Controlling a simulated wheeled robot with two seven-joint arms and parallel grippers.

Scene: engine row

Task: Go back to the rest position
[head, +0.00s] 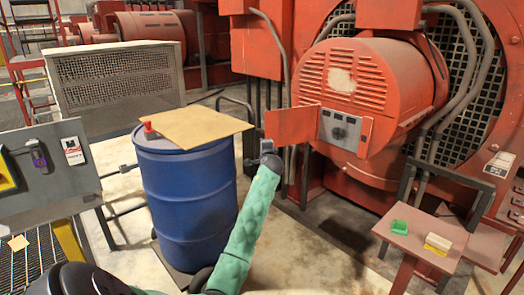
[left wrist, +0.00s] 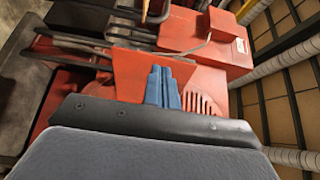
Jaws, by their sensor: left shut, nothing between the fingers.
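My left arm in its green sleeve reaches up from the bottom of the head view. My left gripper (head: 267,147) is at its end, just below and in front of an open red flap (head: 292,125) on the red engine housing (head: 365,85). In the left wrist view the blue fingers (left wrist: 163,86) are together and empty, seen in front of the red flap (left wrist: 140,70). I cannot tell whether they touch it. A grey control panel (head: 340,130) with a dark knob shows right of the flap. My right gripper is not in view.
A blue drum (head: 188,205) with a tan board (head: 195,125) on top stands left of my left arm. A red stand (head: 415,232) at right holds a green block (head: 399,227) and a pale block (head: 438,242). A grey panel (head: 50,165) stands at far left. Floor shows between arm and stand.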

